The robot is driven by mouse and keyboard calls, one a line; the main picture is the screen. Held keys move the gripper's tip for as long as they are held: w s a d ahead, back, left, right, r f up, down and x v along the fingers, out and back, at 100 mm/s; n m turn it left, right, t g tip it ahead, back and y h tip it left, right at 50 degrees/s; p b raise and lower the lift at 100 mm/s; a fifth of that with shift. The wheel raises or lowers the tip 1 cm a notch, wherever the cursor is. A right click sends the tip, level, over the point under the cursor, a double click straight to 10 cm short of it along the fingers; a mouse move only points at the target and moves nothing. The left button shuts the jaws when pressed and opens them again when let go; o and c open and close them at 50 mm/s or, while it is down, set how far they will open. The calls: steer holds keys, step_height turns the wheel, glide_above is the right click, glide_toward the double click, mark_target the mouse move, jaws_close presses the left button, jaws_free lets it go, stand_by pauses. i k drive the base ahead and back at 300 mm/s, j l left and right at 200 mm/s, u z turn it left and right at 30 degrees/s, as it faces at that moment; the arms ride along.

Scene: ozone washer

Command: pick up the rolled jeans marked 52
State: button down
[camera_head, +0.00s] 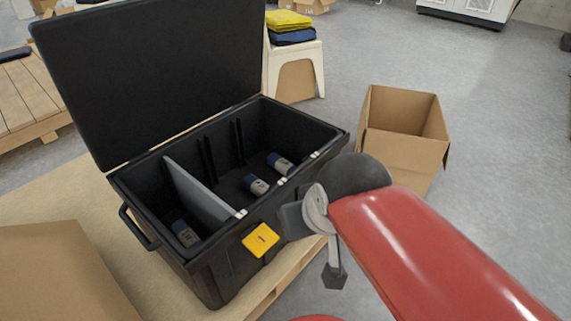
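An open black crate (221,276) holds three rolled jeans, each dark blue with a paler grey band or label. One roll (185,233) lies in the left compartment. A second roll (257,185) and a third roll (281,164) lie right of the divider. Small marks show on the labels, but I cannot read which is 52. My gripper (334,274) is outside the crate, by its front right side, partly hidden by my red arm. Nothing is seen held in it, but I cannot tell its opening.
The raised black lid (165,75) stands behind the crate. A grey divider (197,193) splits the inside. An open cardboard box (405,148) is at right, a closed one (55,275) at lower left. Folded cloths (290,28) lie on a pale stool (309,68).

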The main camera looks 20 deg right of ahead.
mark_target(281, 165)
steer(key=i+l, duration=0.25)
steer(key=i+l+u, duration=0.1)
steer(key=l, duration=0.4)
steer(key=i+l, duration=0.35)
steer(key=i+l+u, duration=0.1)
steer(key=l, duration=0.35)
steer(key=i+l, duration=0.3)
steer(key=i+l+u, duration=0.05)
steer(key=l, duration=0.05)
